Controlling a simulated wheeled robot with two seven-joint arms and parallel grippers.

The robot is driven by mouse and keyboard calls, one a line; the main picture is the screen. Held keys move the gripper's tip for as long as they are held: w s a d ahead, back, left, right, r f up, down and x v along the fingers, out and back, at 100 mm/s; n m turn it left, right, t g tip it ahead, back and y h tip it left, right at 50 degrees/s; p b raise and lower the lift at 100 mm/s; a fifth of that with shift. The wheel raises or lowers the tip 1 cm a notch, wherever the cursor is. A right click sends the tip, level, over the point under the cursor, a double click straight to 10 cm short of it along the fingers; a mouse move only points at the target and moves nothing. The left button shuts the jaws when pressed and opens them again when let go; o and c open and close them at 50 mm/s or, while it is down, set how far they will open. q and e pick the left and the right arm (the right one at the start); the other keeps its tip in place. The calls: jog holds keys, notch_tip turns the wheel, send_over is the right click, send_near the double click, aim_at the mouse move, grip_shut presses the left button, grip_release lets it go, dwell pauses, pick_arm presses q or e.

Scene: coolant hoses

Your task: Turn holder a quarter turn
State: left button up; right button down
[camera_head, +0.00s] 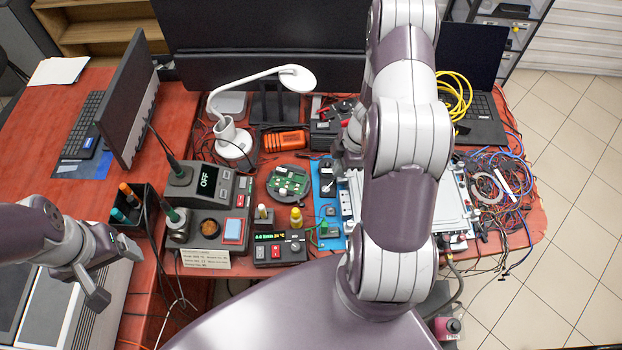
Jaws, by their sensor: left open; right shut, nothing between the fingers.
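A round dark grey holder (271,189) with a green circuit board (286,181) on it lies on the red bench, left of my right arm. My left gripper (112,272) is open and empty at the lower left, well away from the holder. My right gripper (344,158) is shut with nothing in it, to the right of the holder and apart from it. My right arm hides much of this gripper and the bench behind it.
A soldering station (196,183), a small black meter box (279,249) and small bottles stand around the holder. A white lamp (233,140) and an orange device (284,141) are behind it. Tangled cables (500,190) fill the right end.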

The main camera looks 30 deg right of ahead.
jog(key=shift+n+y, duration=0.3)
jog(key=shift+n, duration=0.5)
jog(key=x, duration=0.3)
jog(key=b+x, duration=0.1)
jog(key=x, duration=0.2)
jog(key=a+x, duration=0.1)
jog(key=x, duration=0.2)
jog(key=shift+s+f+b, duration=0.1)
jog(key=shift+s+b, duration=0.3)
jog(key=shift+s, duration=0.05)
jog(key=a, duration=0.2)
jog(key=a+f, duration=0.1)
jog(key=shift+w+a+p, duration=0.1)
jog(key=shift+w+p, duration=0.2)
jog(key=shift+p, duration=0.05)
jog(key=shift+w+a+f, duration=0.1)
jog(key=shift+w+a, duration=0.05)
jog(key=shift+a, duration=0.3)
